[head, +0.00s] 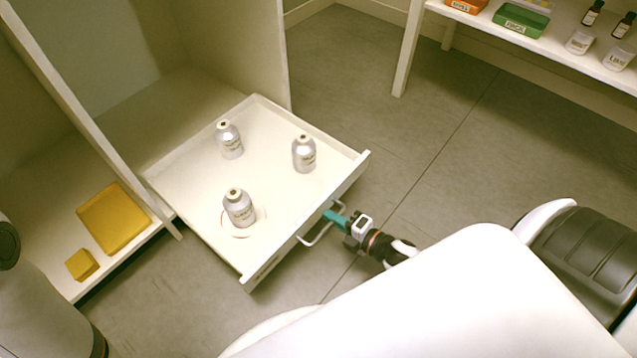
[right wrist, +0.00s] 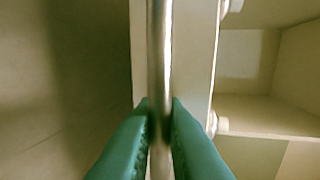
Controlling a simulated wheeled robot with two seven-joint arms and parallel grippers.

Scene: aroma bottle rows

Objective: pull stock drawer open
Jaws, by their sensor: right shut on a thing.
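The stock drawer (head: 195,190) is a white tray-like drawer, pulled out of the cabinet in the head view. Three silver bottles stand upright in it: one at the back (head: 230,142), one at the right (head: 304,156) and one at the front (head: 239,209). My right gripper (head: 332,215) is at the metal bar handle (head: 314,238) on the drawer's front. In the right wrist view its teal fingers (right wrist: 160,120) are on both sides of the bar (right wrist: 159,60), shut on it. My left gripper is not in view; only part of my left arm shows at the left edge.
A yellow box (head: 113,218) and a small yellow block (head: 82,265) lie on the cabinet floor at the left. A white shelf (head: 560,48) at the upper right holds small bottles and an orange and a green tray (head: 521,20). The floor between is clear.

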